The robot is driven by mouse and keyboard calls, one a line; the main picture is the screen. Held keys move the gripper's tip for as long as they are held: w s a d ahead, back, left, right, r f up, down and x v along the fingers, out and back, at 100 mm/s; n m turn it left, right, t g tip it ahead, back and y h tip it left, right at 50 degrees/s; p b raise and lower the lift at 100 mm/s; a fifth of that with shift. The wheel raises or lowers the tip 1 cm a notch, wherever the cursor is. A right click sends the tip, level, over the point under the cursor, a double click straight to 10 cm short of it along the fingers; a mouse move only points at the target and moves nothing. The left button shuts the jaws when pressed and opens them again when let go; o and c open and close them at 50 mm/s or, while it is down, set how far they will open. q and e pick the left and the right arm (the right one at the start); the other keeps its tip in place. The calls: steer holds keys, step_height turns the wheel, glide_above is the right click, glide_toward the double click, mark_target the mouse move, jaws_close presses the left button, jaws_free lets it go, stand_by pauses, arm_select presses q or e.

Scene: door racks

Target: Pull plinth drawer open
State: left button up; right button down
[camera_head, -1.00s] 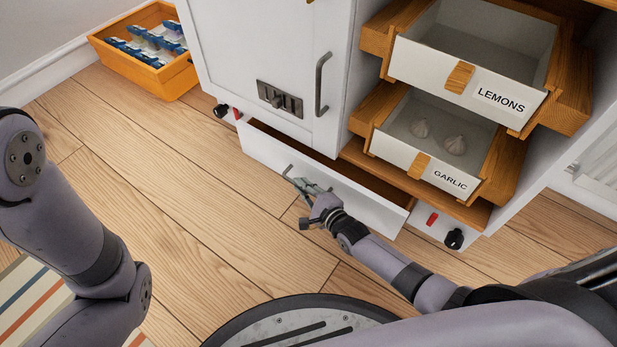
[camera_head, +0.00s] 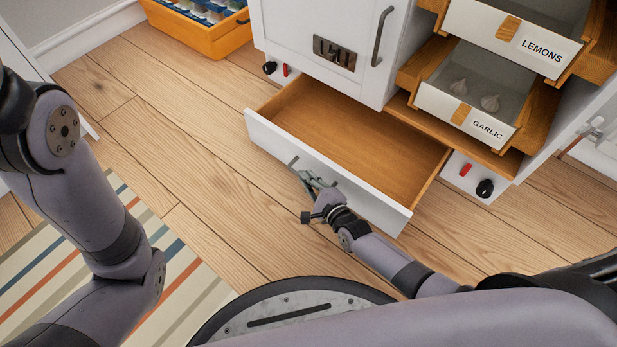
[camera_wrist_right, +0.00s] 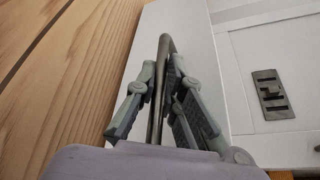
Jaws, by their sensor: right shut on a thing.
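The plinth drawer (camera_head: 350,138) at the foot of the white cabinet stands well open, and its wooden inside looks empty. Its white front (camera_head: 335,180) carries a dark bar handle (camera_head: 292,163). My right gripper (camera_head: 311,180) is at that handle, in front of the drawer. In the right wrist view its fingers (camera_wrist_right: 165,88) are closed around the handle bar (camera_wrist_right: 160,75). Of my left arm, only links show at the left of the head view; its gripper is out of view.
The cabinet door (camera_head: 335,40) above the drawer is shut. Bins labelled LEMONS (camera_head: 515,32) and GARLIC (camera_head: 468,108) stick out at right. An orange crate (camera_head: 205,30) stands at the back left. A striped rug (camera_head: 75,270) lies at left; the wooden floor before the drawer is clear.

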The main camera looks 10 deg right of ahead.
steer(key=c, duration=2)
jaws_free()
steer(key=shift+o, duration=0.2)
steer(key=shift+s, duration=0.15)
steer(key=v, duration=1.1)
steer(key=shift+s+d, duration=0.2)
steer(key=shift+s, duration=0.15)
steer(key=shift+r, duration=0.1)
